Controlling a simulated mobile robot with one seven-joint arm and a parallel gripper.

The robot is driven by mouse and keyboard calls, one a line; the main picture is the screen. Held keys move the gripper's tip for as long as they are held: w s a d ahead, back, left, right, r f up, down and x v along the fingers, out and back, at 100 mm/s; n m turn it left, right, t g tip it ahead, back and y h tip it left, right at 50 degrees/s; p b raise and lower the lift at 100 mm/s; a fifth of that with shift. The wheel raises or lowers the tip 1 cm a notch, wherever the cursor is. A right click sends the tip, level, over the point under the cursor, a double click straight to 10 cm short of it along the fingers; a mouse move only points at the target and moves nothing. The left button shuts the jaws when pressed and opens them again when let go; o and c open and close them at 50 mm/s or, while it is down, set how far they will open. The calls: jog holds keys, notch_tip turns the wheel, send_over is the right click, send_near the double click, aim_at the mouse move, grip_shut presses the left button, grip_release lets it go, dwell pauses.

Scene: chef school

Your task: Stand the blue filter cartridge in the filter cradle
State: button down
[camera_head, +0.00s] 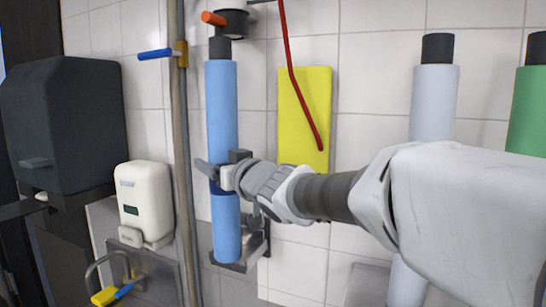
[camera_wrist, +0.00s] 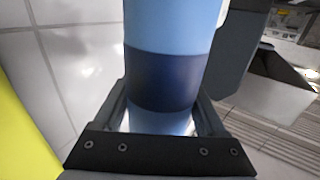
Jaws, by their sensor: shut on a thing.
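The blue filter cartridge (camera_head: 222,110) is a tall light-blue cylinder with a dark cap and a dark-blue band. It stands nearly upright against the tiled wall. My gripper (camera_head: 217,176) is shut on its dark-blue band, below mid-height; in the wrist view the cartridge (camera_wrist: 165,30) fills the space between the fingers (camera_wrist: 163,112). The filter cradle (camera_head: 256,248) is a grey metal bracket low on the wall. The cartridge's lower end overlaps the cradle's base plate in the head view; I cannot tell whether it rests on it.
A dark fitting with an orange handle (camera_head: 214,18) is just above the cartridge. A pipe (camera_head: 181,200) with a blue-handled valve runs close left. A yellow board (camera_head: 303,110) and red hose are right; grey (camera_head: 433,100) and green (camera_head: 527,110) cylinders stand farther right.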

jog(key=shift+w+d+f+p, duration=0.1)
jog(key=shift+w+d+f, duration=0.1)
jog(key=shift+w, duration=0.4)
jog(key=shift+w+d+f+p, duration=0.15)
jog(key=shift+w+d, duration=0.1)
jog(key=shift+w, duration=0.35)
jog(key=shift+w+d+f+p, duration=0.1)
jog(key=shift+w+d+f, duration=0.1)
jog(key=shift+w, duration=0.4)
grip_release()
jog(key=v, duration=1.7)
jog(key=shift+s, duration=0.15)
jog(key=shift+d, duration=0.15)
